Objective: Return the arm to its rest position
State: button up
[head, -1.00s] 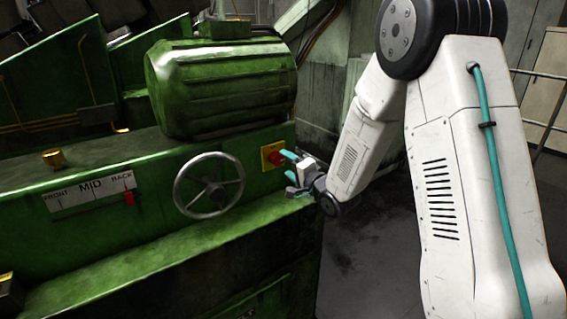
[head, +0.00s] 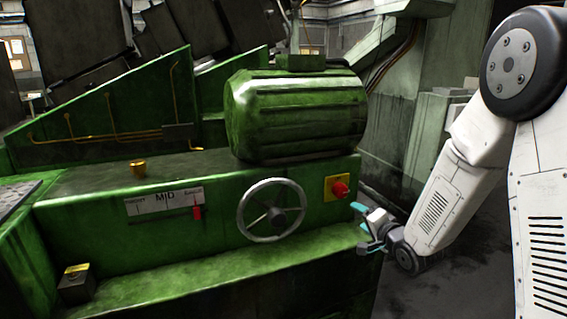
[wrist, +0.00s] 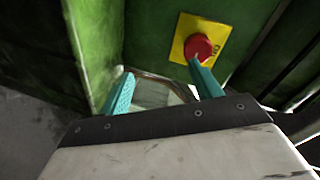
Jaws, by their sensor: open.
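My gripper (head: 362,227) is open and empty at the right end of the green machine, just right of and below the red button (head: 339,189). In the wrist view my gripper's teal fingers (wrist: 162,92) are spread apart. There the red button (wrist: 198,47) on its yellow plate (wrist: 180,52) lies beyond the right fingertip, which overlaps its lower edge in the picture. I cannot tell from this view whether they touch. My white arm (head: 445,205) reaches down from the upper right in the head view.
The green machine (head: 90,235) fills the left and middle, with a handwheel (head: 254,226), a large ribbed motor housing (head: 295,115), a scale with a red pointer (head: 197,212) and a small box (head: 76,284) on its lower ledge. Dark floor (head: 440,290) is open at the right.

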jog(key=s+d+f+n+g+h, duration=0.2)
jog(key=s+d+f+g+h, duration=0.1)
jog(key=f+g, duration=0.15)
jog(key=s+d+n+g+h, duration=0.2)
jog(key=s+n+g, duration=0.15)
jog(key=s, duration=0.55)
jog(key=s+a+r+n+g, duration=0.1)
jog(key=s+a+r+g, duration=0.1)
jog(key=s+r, duration=0.4)
jog(key=s+a+r+n+g, duration=0.1)
jog(key=s+r, duration=0.5)
jog(key=s, duration=0.7)
jog(key=s+a+r+n+g+y, duration=0.1)
jog(key=s+a+r+n+g, duration=0.1)
jog(key=s+r, duration=0.4)
jog(key=s, duration=0.4)
jog(key=shift+a+r+g, duration=0.3)
jog(key=shift+a+g, duration=0.05)
jog(key=shift+g, duration=0.05)
